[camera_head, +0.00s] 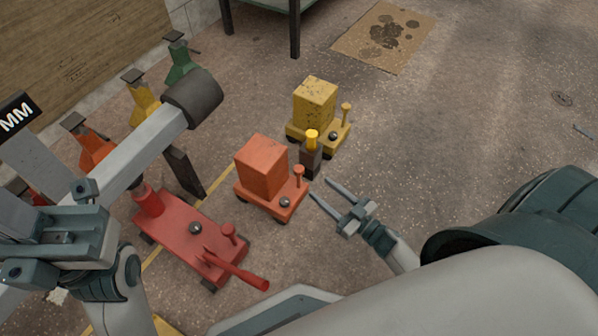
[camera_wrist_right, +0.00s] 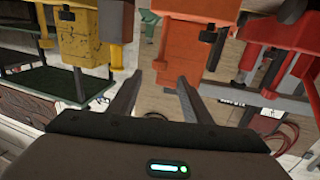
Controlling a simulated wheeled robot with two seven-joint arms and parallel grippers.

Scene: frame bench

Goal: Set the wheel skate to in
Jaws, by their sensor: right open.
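Two low wheeled units, which look like skates, stand on the floor: an orange one (camera_head: 262,167) and a yellow one (camera_head: 314,100) behind it. Each has a block, a small upright peg and a dark ball knob. I cannot tell which is the named skate or how it is set. My right gripper (camera_head: 318,188) is open and empty, just right of the orange unit and apart from it. In the right wrist view, the open fingers (camera_wrist_right: 159,78) point toward the orange unit (camera_wrist_right: 190,38), with the yellow one (camera_wrist_right: 92,35) at left. My left gripper's fingers do not show.
A dark post with a yellow cap (camera_head: 311,153) stands between the units. A red jack (camera_head: 190,235) with a handle lies left of them. A grey beam (camera_head: 130,150) crosses at left, near several coloured stands. The floor at right is mostly clear; a stained cardboard sheet (camera_head: 350,38) lies behind.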

